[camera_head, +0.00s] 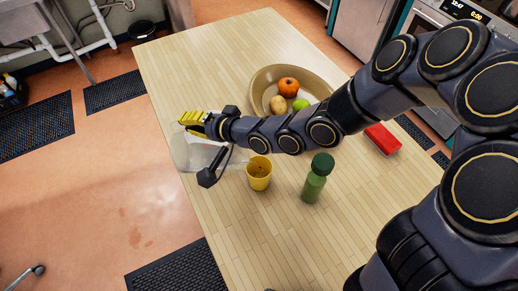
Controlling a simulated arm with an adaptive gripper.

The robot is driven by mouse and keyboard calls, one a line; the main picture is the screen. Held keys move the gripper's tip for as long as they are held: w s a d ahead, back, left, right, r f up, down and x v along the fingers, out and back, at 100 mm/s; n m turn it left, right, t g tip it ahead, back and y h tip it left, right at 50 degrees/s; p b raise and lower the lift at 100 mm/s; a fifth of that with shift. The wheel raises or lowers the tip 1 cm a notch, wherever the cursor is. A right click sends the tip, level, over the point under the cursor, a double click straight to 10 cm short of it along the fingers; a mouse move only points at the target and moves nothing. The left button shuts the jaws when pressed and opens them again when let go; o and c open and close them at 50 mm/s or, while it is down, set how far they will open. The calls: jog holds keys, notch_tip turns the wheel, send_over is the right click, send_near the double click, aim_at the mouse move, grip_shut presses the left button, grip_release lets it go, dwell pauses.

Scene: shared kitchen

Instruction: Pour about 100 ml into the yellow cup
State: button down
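The yellow cup (259,178) stands upright on the wooden table, below my forearm in the picture. Its open top shows, but I cannot tell how much is in it. My gripper (209,153) is left of the cup, near the table's left edge. It appears shut on a clear container (187,155), whose outline is faint against the floor. The container looks tilted, with its right end near the cup's rim. I cannot make out its liquid level or any stream. A yellow ribbed part (191,118) shows at my gripper's far side.
A green bottle (315,183) stands right of the cup. A beige bowl (262,84) with several fruits is behind my forearm. A red box-like item (382,138) lies at the right, by my arm. The table's front and far left areas are clear.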

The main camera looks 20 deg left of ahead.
aim_at(175, 139)
jog(key=a+f+h, duration=0.1)
jog(key=a, duration=0.1)
jog(key=s+a+f+n+h, duration=0.1)
jog(key=f+h, duration=0.1)
jog(key=shift+a+f, duration=0.1)
jog(key=shift+a, duration=0.3)
jog(key=shift+a+f+h, duration=0.25)
jog(key=shift+h, duration=0.15)
jog(key=shift+a+h+p, duration=0.25)
jog(key=shift+h+p, duration=0.05)
jog(key=shift+h, duration=0.1)
dwell(0.6)
